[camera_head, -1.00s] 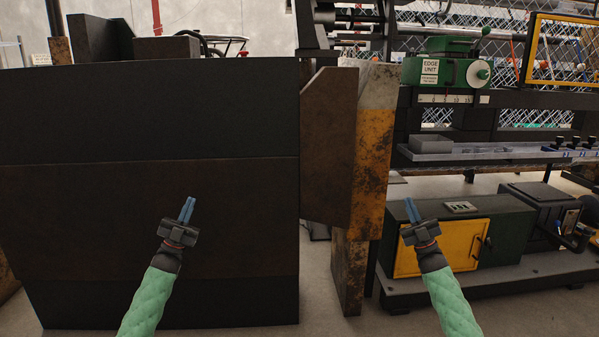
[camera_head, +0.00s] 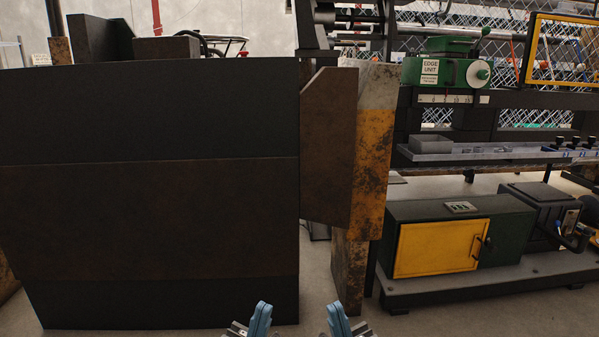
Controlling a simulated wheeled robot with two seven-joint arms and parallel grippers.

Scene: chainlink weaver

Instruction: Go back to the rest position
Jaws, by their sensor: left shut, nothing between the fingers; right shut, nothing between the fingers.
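My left gripper (camera_head: 261,318) is at the bottom edge of the head view, left of the middle. Its blue fingers are together and hold nothing. My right gripper (camera_head: 337,320) is a short way to its right, also at the bottom edge, with its blue fingers together and empty. The two grippers are apart from each other, and neither appears to touch anything. The arms behind them are cut off by the bottom of the view.
A large dark machine housing (camera_head: 150,200) fills the left side. A worn yellow and grey post (camera_head: 372,150) stands beside it. At right are a green edge unit (camera_head: 446,72), a grey tray shelf (camera_head: 480,154) and a cabinet with a yellow door (camera_head: 438,248). Grey floor (camera_head: 440,318) is clear in front.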

